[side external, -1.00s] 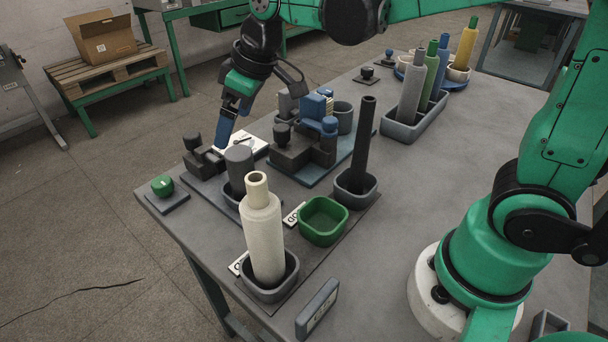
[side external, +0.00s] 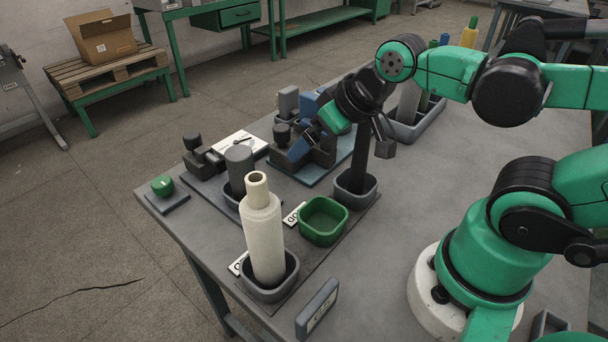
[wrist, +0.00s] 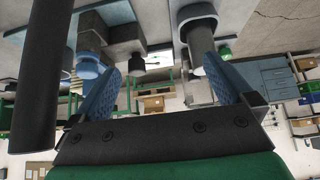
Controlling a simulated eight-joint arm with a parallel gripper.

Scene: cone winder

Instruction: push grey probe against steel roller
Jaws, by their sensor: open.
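A thick grey upright cylinder (side external: 240,165), which looks like the steel roller, stands in a low grey tray. A dark grey block with a knob (side external: 200,157) sits behind it to the left; I cannot tell whether this is the grey probe. A machine with dark grey and blue blocks (side external: 306,158) stands on a blue plate to the right. My gripper (side external: 299,150) is open, its blue fingers pointing down-left over or in front of this machine. Contact cannot be told. In the wrist view the blue fingers of my gripper (wrist: 162,75) are spread, with nothing between them.
A tall black rod (side external: 360,155) stands in a grey cup close beside my gripper and also shows at left in the wrist view (wrist: 44,70).

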